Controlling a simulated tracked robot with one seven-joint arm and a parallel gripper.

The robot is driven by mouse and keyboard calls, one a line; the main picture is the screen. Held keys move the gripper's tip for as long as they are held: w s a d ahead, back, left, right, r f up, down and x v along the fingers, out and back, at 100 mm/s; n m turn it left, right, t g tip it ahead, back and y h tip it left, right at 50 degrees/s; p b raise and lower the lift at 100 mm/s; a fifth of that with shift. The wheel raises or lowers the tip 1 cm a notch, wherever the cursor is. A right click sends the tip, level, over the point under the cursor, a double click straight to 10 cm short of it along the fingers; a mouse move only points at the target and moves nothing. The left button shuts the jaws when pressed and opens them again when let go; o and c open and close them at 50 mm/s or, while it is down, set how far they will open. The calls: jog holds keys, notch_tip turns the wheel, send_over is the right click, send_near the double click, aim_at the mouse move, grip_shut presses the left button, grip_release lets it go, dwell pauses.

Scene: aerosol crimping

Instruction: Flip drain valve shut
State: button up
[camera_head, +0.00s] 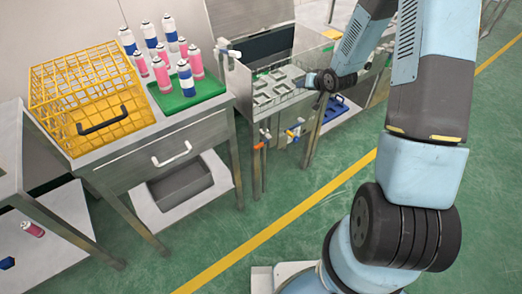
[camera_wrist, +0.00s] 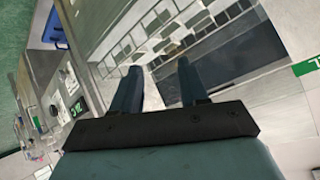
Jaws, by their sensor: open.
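My gripper (camera_head: 303,82) is over the tank's front right rim, above and to the right of these valves. In the wrist view my gripper (camera_wrist: 158,70) is open, with its two dark fingers apart and nothing between them. The wrist view shows the slotted rack (camera_wrist: 150,42) inside the tank beyond the fingertips.
A yellow wire basket (camera_head: 85,95) and a green tray (camera_head: 207,88) with several pink and blue cans stand on the left bench. A blue crate (camera_head: 334,110) is on the shelf right of the tank. Green floor in front is clear.

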jog(key=a+f+m+y, duration=0.1)
jog(key=a+f+y, duration=0.15)
jog(key=f, duration=0.85)
jog(key=m+t+y, duration=0.4)
jog(key=m+t, duration=0.1)
jog(key=m, duration=0.3)
send_near(260, 147)
jog(key=shift+m, duration=0.3)
jog(key=x, duration=0.8)
jog(key=shift+w+a, duration=0.1)
jog(key=shift+c, duration=0.2)
grip_shut()
